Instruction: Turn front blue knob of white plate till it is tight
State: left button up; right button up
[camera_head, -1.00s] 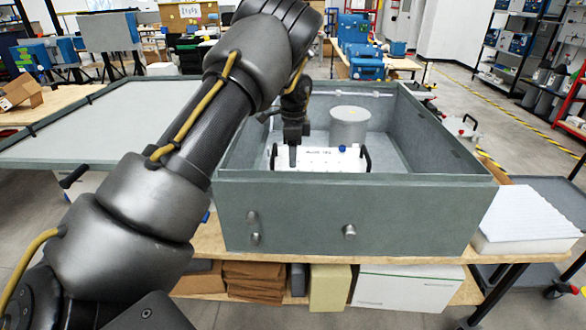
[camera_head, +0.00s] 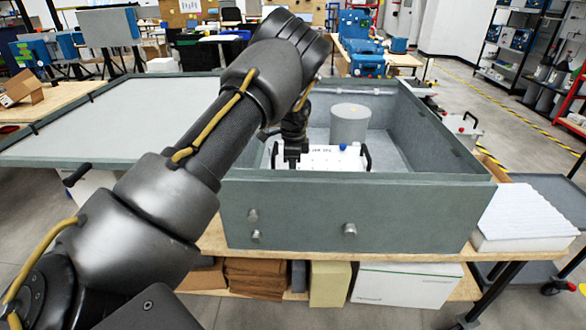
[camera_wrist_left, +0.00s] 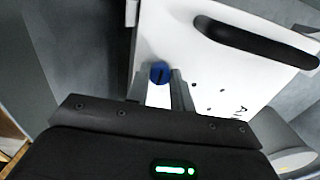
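The white plate (camera_head: 325,157) with black handles lies inside the grey open box (camera_head: 300,212); it also shows in the left wrist view (camera_wrist_left: 215,70). One blue knob (camera_head: 343,147) stands at its far edge in the head view. In the left wrist view a slotted blue knob (camera_wrist_left: 159,73) sits near the plate's edge, between my left fingertips (camera_wrist_left: 158,78). A gap shows between the fingers, and they look open around the knob. In the head view my left gripper (camera_head: 292,160) points down at the plate's left end and hides this knob. My right gripper is not in view.
A grey cylinder (camera_head: 349,124) stands in the box behind the plate. The box walls rise around the plate, and the lid (camera_head: 120,115) lies open to the left. A white stack (camera_head: 525,215) sits right of the box.

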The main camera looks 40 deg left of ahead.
pick_arm(q)
grip_shut()
jog(key=shift+m, duration=0.3)
